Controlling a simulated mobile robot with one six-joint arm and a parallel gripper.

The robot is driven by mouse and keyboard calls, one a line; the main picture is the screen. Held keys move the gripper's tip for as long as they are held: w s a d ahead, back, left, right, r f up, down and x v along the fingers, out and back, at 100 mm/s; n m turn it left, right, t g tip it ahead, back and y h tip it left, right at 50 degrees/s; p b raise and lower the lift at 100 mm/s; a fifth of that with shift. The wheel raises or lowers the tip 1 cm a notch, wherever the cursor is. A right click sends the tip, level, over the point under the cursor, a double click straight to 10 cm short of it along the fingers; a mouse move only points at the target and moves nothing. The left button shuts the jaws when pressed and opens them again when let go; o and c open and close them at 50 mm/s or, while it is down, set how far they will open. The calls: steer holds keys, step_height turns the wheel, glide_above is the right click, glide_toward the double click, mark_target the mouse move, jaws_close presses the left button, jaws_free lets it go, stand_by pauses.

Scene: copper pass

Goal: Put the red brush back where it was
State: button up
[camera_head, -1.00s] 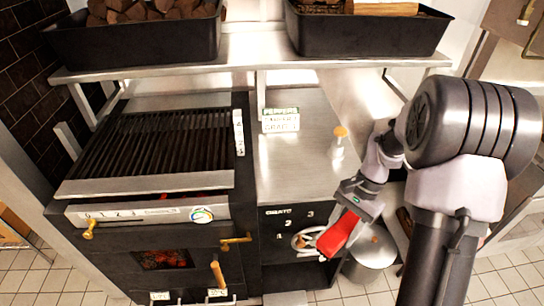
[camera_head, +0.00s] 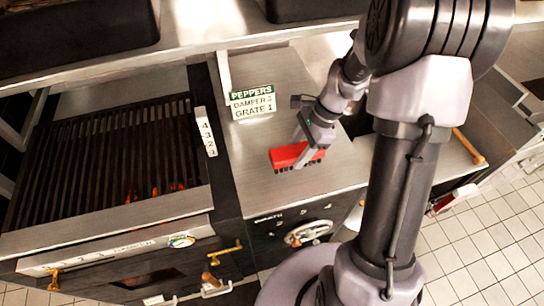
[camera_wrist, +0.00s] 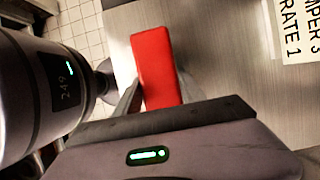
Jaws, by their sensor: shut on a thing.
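The red brush (camera_head: 297,156) has a red block with dark bristles on its underside. My gripper (camera_head: 305,143) is shut on it and holds it over the steel counter (camera_head: 262,184) to the right of the grill. In the head view the bristles point down toward the counter; I cannot tell whether they touch it. In the wrist view the red block (camera_wrist: 158,66) sits between the two fingers, over the grey counter and near its edge.
A sign reading "PEPPERS DAMPER 3 GRATE 1" (camera_head: 252,103) stands on the counter behind the brush. The grill grate (camera_head: 110,165) is at left. A valve wheel (camera_head: 308,232) is on the front below. A wooden handle (camera_head: 468,146) lies at right.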

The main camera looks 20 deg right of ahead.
mark_target(273, 152)
steer(key=w+a, duration=0.1)
steer(key=a, duration=0.1)
steer(key=w+a, duration=0.2)
steer(key=a, duration=0.1)
steer(key=shift+a+f+b, duration=0.35)
steer(key=shift+f+b, duration=0.05)
steer(key=shift+a+f, duration=0.15)
steer(key=shift+f, duration=0.2)
steer(key=shift+f+b, duration=0.7)
steer(key=shift+f, duration=0.65)
steer(key=shift+f, duration=0.2)
steer(key=o, duration=1.3)
steer(key=shift+r, duration=0.15)
